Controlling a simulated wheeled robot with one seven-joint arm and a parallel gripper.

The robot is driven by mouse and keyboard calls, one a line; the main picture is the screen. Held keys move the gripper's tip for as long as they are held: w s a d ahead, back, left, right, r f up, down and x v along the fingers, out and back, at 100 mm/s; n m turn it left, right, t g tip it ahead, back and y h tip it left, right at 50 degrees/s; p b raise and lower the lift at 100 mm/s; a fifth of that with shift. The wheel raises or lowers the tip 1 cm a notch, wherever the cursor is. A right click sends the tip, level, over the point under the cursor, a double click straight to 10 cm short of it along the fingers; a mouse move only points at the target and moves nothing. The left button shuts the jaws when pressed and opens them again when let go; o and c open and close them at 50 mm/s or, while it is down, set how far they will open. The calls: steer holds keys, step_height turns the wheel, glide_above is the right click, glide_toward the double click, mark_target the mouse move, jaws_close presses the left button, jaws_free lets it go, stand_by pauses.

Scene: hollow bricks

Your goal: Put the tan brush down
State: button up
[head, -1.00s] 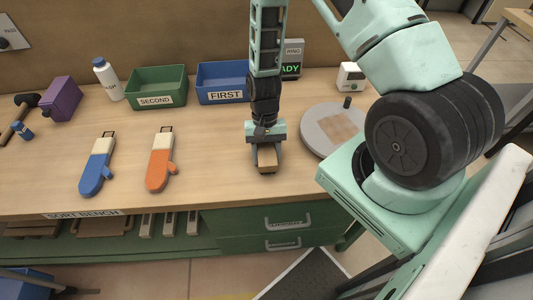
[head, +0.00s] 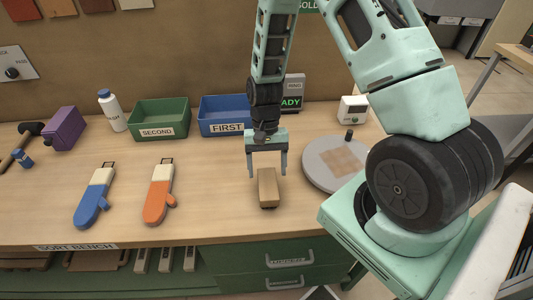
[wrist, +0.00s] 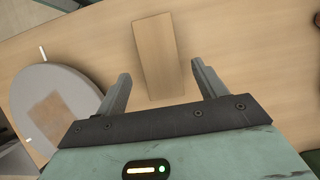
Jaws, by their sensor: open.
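The tan brush (head: 268,187) lies on the wooden bench top, a plain block-shaped piece with a dark edge at its lower end. It also shows in the wrist view (wrist: 158,56), just beyond the fingers. My gripper (head: 267,172) is open above and behind it, with the two fingers spread wide apart. In the wrist view, my gripper (wrist: 163,82) has clear space between the brush and each finger, and nothing is held.
A round grey disc (head: 318,174) with a tan square patch lies close on the right. Blue FIRST (head: 226,128) and green SECOND (head: 157,132) bins stand behind. A blue mitt (head: 92,205) and an orange mitt (head: 157,202) lie left. Bench space between orange mitt and brush is clear.

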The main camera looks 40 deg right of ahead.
steer(key=v, duration=0.4)
steer(key=shift+w+r+b, duration=0.15)
steer(key=shift+r+b, duration=0.15)
steer(key=shift+b, duration=0.1)
steer(key=s+a+r+n+t+h, duration=0.1)
steer(key=s+a+r+n, duration=0.3)
steer(key=a, duration=0.3)
steer(key=s+a+r+n+t, duration=0.1)
steer(key=a+r+n, duration=0.2)
steer(key=a+r, duration=0.35)
steer(key=s+a+r+n+t, duration=0.1)
steer(key=s+a+r+n, duration=0.1)
steer(key=s, duration=0.3)
steer(key=s+a+r+n+h, duration=0.1)
steer(key=s+a+r+n, duration=0.2)
steer(key=s+r+n, duration=0.1)
steer(key=s+n, duration=0.1)
steer(key=s, duration=0.1)
steer(key=shift+s+a+r+n+t, duration=0.15)
steer(key=shift+s+a+n+t, duration=0.15)
steer(key=shift+s+a+t, duration=0.1)
steer(key=shift+w+f+b, duration=0.1)
steer(key=shift+f+b, duration=0.3)
steer(key=shift+b, duration=0.05)
